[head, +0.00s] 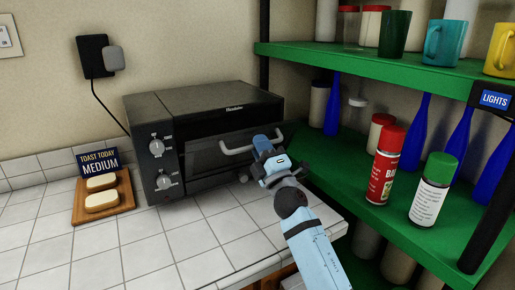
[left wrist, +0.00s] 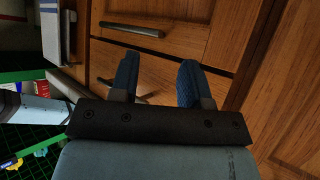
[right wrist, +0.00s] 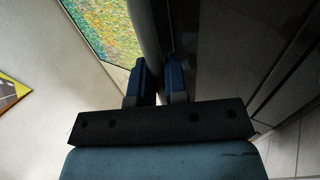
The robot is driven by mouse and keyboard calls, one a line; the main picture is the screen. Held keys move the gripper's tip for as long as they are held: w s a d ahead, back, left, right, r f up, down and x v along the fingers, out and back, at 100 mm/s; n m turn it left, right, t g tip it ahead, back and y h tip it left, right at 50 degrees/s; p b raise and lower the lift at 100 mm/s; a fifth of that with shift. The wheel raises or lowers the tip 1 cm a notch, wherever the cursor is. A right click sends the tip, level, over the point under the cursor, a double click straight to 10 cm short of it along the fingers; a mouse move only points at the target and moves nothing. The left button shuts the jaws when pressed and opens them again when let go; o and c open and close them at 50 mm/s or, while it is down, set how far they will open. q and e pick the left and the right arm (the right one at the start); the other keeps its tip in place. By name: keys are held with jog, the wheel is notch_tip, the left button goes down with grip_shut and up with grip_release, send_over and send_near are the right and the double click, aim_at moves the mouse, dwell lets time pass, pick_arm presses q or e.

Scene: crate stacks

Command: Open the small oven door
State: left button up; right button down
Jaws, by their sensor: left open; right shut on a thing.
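The small dark oven (head: 205,97) stands on the white tiled counter, with two knobs on the left of its front. Its light bar handle (head: 234,149) runs across the upper part of the door (head: 205,180). I cannot tell whether the door stands slightly ajar. My right gripper (head: 263,147) is shut on the handle near its right end; the right wrist view shows the bar (right wrist: 148,35) between the blue fingers. My arm hides part of the door's right side. My left gripper (left wrist: 158,70) is open and empty, in front of wooden cabinet fronts (left wrist: 155,65).
A board (head: 105,200) with two bread slices and a "TOAST TODAY MEDIUM" sign (head: 98,162) sits left of the oven. A green shelf (head: 345,170) with bottles and cans stands close on the right. The counter (head: 150,240) before the oven is clear.

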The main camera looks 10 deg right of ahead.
jog(key=shift+s+d+f, duration=0.2)
jog(key=shift+s+f, duration=0.35)
jog(key=shift+f, duration=0.1)
jog(key=c, duration=1.2)
grip_release()
jog(key=shift+o, duration=0.2)
jog(key=shift+f, duration=0.1)
